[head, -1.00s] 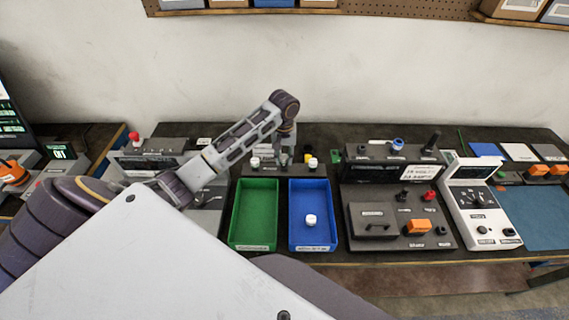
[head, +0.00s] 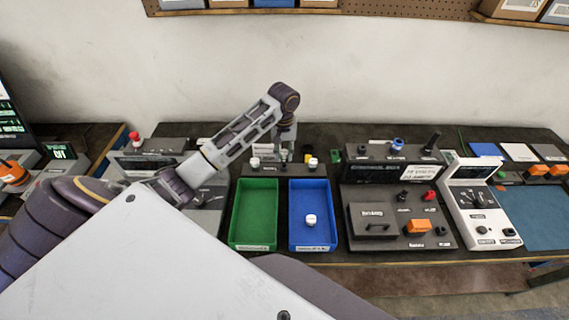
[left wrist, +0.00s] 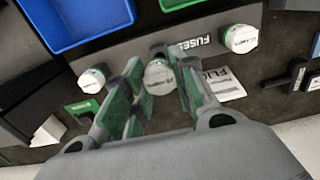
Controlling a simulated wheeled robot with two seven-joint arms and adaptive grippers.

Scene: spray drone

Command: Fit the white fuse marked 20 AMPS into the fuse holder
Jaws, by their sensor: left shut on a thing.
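My left gripper (head: 284,153) is over the middle of the fuse rack (left wrist: 130,33), which has a FUSES label. In the left wrist view its green-padded fingers (left wrist: 158,88) are shut on a white-capped fuse (left wrist: 159,76); the cap's print is too blurred to read. One more white-topped fuse (head: 310,221) is in the blue tray. I cannot tell for sure which part is the fuse holder. My right gripper is not in view.
A green tray (head: 234,215) and a blue tray (head: 332,215) lie in front of the rack. To the right stand a dark panel (head: 372,222) with knobs and an orange switch, and a white instrument (head: 466,205). Another device (head: 150,160) with a red button is left.

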